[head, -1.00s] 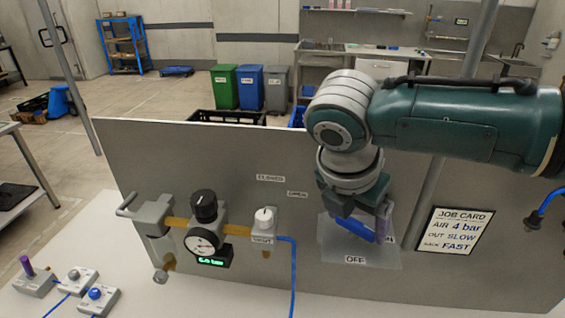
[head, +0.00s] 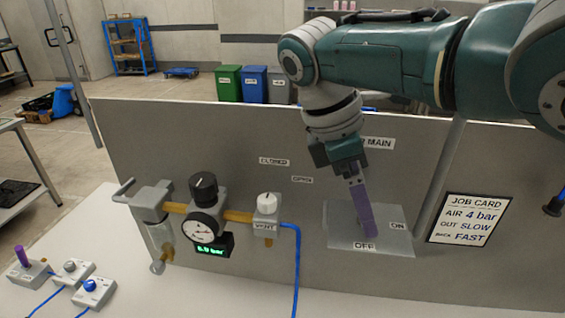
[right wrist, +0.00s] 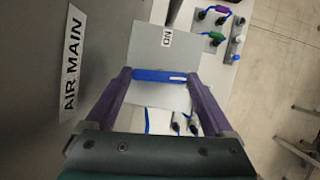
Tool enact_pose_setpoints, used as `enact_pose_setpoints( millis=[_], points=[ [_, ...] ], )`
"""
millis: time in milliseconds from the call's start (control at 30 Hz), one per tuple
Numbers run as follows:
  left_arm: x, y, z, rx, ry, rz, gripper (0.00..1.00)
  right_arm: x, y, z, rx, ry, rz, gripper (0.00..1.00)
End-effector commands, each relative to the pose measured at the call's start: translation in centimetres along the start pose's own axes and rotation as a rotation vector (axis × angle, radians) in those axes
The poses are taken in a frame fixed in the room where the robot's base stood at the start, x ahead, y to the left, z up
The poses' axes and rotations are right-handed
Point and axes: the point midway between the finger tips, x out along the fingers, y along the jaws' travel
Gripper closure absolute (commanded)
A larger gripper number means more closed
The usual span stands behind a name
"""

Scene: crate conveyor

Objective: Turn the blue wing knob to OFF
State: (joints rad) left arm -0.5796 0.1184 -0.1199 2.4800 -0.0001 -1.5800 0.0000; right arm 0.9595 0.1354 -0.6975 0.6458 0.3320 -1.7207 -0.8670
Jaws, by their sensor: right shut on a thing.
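The blue wing knob (right wrist: 160,75) shows in the right wrist view as a blue bar between my two purple fingertips, which touch its ends. In the head view my right gripper (head: 367,222) covers the knob. The gripper is shut on the knob, with its fingers pointing down over the grey plate (head: 341,222) toward the OFF label (head: 364,246). The ON label (head: 397,226) is to its right, and it also shows beyond the knob in the right wrist view (right wrist: 167,38). My left gripper is not in view.
The panel (head: 290,135) also carries a gauge (head: 203,228) with a black knob (head: 203,186), a white VENT knob (head: 267,203) and a job card (head: 470,219). Small switch boxes (head: 72,270) stand on the bench at the lower left. A blue hose (head: 297,270) hangs below VENT.

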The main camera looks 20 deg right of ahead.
Motion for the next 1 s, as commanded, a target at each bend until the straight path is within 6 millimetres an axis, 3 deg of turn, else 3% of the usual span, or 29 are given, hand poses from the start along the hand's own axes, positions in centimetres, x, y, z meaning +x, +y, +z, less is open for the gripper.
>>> enact_pose_setpoints(
  millis=[300,833,867,1000],
  points=[
    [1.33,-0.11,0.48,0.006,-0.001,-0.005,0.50,0.00,0.05,0.03,0.107,-0.003,-0.047,0.68],
    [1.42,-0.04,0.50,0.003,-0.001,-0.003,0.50,-0.07,0.04,0.13,0.128,-0.004,-0.056,0.68],
    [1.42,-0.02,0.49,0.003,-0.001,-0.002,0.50,-0.07,0.04,0.13,0.128,-0.004,-0.056,0.10],
    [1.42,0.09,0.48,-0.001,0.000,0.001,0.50,-0.05,0.06,0.11,0.127,-0.003,-0.055,0.00]
  ],
)
